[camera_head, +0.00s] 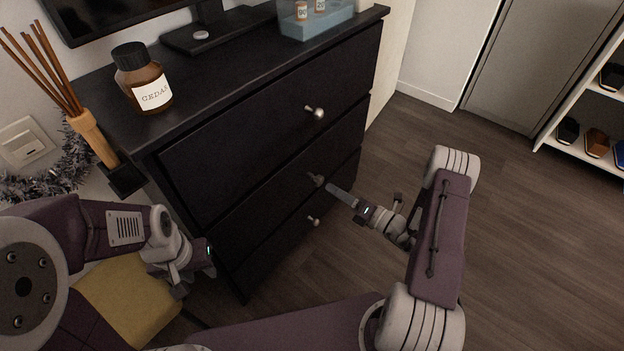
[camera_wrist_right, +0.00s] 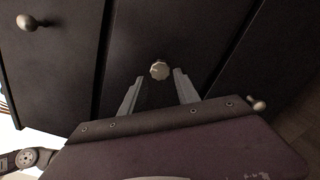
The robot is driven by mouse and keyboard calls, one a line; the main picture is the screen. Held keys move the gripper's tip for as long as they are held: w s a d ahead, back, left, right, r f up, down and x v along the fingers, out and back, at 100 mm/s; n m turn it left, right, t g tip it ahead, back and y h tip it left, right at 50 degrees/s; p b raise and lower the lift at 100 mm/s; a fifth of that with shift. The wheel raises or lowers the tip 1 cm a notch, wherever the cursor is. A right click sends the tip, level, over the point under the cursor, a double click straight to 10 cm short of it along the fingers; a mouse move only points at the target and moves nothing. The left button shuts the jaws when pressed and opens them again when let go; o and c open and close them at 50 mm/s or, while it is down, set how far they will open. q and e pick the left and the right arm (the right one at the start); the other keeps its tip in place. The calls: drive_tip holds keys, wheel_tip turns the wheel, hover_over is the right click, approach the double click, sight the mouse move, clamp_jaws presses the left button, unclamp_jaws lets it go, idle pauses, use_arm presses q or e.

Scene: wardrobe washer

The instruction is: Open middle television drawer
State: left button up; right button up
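The black television dresser has three stacked drawers. The middle drawer (camera_head: 270,205) looks shut, flush with the others. Its round metal knob (camera_head: 317,180) also shows in the right wrist view (camera_wrist_right: 160,70). My right gripper (camera_head: 332,188) is at this knob. In the right wrist view its two fingers are open, one on each side of the knob, with visible gaps; the knob sits about level with the fingertips. My left gripper (camera_head: 185,278) hangs low at the dresser's left front corner, away from the knobs; its fingers are not clear.
The top drawer knob (camera_head: 315,113) and bottom drawer knob (camera_head: 314,221) are above and below. A brown bottle (camera_head: 143,80), a television stand (camera_head: 215,32) and a blue tray (camera_head: 318,24) stand on top. A yellow seat (camera_head: 125,300) is at lower left. Floor right of the dresser is clear.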

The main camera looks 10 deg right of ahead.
sight(321, 183)
drive_tip(key=b+x, duration=0.3)
drive_tip(key=x, duration=0.3)
drive_tip(key=shift+w+a+f, duration=0.2)
drive_tip(key=shift+w+a, duration=0.1)
drive_tip(key=shift+w+a+r, duration=0.2)
drive_tip(key=shift+w+a, duration=0.1)
drive_tip(key=shift+w, duration=0.15)
clamp_jaws()
idle(0.6)
